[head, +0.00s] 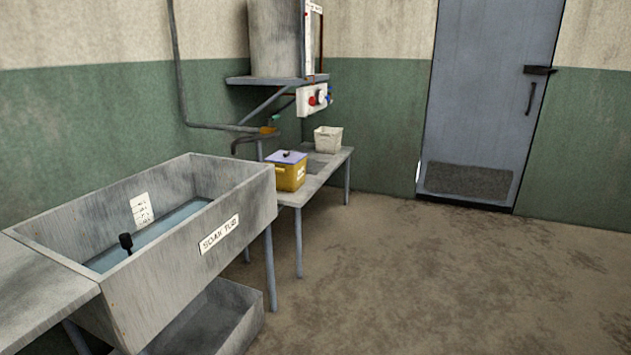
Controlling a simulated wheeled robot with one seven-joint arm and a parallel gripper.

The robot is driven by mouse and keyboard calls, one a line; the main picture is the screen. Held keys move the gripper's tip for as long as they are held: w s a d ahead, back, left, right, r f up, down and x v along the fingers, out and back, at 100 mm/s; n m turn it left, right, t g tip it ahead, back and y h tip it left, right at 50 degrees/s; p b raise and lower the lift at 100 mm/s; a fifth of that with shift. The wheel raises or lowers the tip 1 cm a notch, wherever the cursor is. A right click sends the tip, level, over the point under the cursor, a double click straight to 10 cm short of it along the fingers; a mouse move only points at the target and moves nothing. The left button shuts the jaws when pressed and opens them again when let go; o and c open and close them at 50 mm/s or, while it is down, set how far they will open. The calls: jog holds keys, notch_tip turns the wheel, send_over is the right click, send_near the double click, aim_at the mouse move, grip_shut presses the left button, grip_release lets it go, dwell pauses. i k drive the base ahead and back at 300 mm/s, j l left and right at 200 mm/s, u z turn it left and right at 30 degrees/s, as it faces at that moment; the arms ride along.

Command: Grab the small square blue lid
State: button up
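A small square blue lid (286,157) with a dark knob on top sits on a yellow box (291,177). My gripper is not in view.
A large grey soak tub (180,270) with water in it stands at the left, with a trough (225,318) below. A pale bin (328,140) stands farther back on the bench. A tank (276,40) sits on a wall shelf above. Open floor (430,280) lies at the right, before a blue door (490,90).

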aim_at(291, 158)
jog(key=i, duration=3.35)
jog(key=i+l+u, duration=0.1)
jog(key=i, duration=1.55)
